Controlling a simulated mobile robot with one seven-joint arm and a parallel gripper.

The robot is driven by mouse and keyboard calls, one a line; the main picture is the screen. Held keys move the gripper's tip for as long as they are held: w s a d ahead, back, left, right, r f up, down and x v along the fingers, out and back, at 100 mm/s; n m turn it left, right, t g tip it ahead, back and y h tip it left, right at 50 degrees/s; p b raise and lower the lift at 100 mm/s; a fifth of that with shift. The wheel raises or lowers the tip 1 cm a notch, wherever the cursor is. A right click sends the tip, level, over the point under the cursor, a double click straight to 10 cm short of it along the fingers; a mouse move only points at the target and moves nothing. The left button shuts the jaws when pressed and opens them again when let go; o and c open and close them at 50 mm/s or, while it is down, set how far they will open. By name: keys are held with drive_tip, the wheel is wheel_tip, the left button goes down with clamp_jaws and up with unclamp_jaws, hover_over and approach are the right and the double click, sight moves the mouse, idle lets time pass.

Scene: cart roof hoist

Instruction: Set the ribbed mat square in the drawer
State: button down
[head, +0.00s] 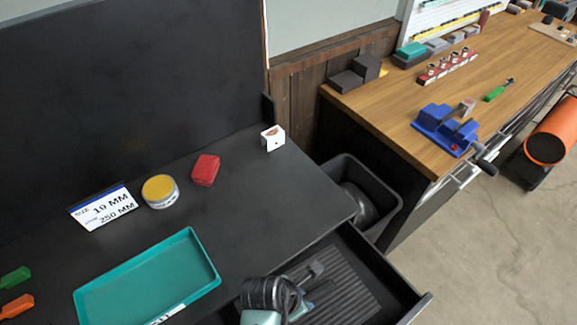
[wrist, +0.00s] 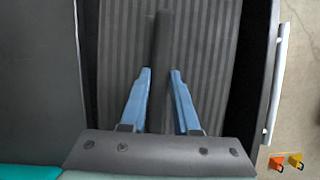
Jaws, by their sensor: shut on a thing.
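The ribbed mat (head: 345,298) is dark grey and lies inside the open drawer (head: 395,282). In the wrist view the mat (wrist: 205,45) fills most of the drawer's width, with a dark gap along its right side. My gripper (wrist: 161,75) has blue fingers on either side of a dark upright bar (wrist: 160,38) over the middle of the mat, and is shut on it. The bar looks like a grip on the mat, but its join is hidden. In the head view my wrist hides the mat's near left part. I cannot tell if the mat sits fully flat.
A teal tray (head: 150,275), a yellow-lidded tin (head: 160,190), a red block (head: 205,169), a white box (head: 272,138) and a size sign (head: 103,207) stand on the black top. A dark bin (head: 385,190) stands beyond the drawer, before the wooden bench (head: 400,100).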

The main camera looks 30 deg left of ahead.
drive_tip(key=shift+s+a+f+n, duration=0.1)
drive_tip(key=shift+s+a+n, duration=0.3)
drive_tip(key=shift+s+a, duration=0.4)
drive_tip(key=shift+s+a+f, duration=0.1)
drive_tip(key=shift+a, duration=0.5)
drive_tip(key=f+b, duration=0.2)
drive_tip(key=shift+d+b, duration=0.2)
drive_tip(key=shift+b, duration=0.1)
wheel_tip(320, 180, down, 2)
drive_tip(key=b, duration=0.2)
drive_tip(key=shift+b, duration=0.3)
drive_tip(key=shift+f+b, duration=1.05)
drive_tip(key=shift+f, duration=1.1)
drive_tip(key=shift+f, duration=0.2)
drive_tip(key=c, duration=0.6)
unclamp_jaws()
